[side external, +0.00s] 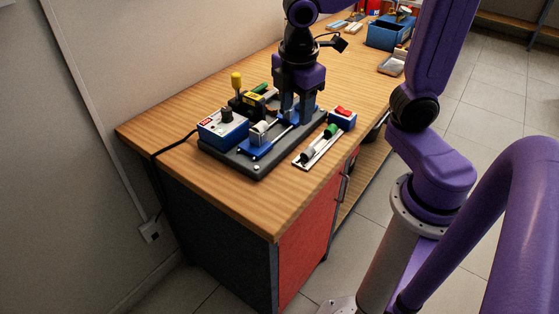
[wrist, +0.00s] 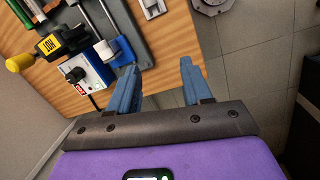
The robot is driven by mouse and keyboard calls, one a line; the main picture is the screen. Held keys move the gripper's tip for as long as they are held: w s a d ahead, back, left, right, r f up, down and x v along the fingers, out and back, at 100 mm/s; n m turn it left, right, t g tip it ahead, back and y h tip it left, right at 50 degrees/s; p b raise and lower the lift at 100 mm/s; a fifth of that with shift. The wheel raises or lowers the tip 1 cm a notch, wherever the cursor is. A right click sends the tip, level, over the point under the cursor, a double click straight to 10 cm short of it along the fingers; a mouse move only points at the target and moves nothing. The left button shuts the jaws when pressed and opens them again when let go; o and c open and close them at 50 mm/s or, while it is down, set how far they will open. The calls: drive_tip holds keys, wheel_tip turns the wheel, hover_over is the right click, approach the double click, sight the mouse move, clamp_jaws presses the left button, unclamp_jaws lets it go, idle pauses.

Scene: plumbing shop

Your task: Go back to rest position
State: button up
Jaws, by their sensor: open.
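My gripper (side external: 297,118) points down over the right part of a dark grey base plate (side external: 258,170) on the wooden workbench. Its two blue-grey fingers stand apart, and the wrist view shows nothing held between them (wrist: 156,58). On the plate is a blue fixture with metal rods and a white cylindrical part (side external: 259,132). The fingers hide part of the fixture in the side view. I cannot tell from the side view whether the fingertips touch it.
A strip with cylinders (side external: 317,150) and a red-switch box (side external: 343,117) lie right. A blue crate (side external: 384,35) stands farther back. The bench's front corner is clear.

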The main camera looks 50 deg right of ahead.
drive_tip(key=s+f+m+y, duration=0.1)
drive_tip(key=s+f+m, duration=0.1)
drive_tip(key=s, duration=1.2)
drive_tip(key=shift+a+f+m+g+y, duration=0.3)
drive_tip(key=shift+a+f+g+y, duration=0.1)
drive_tip(key=shift+f, duration=0.45)
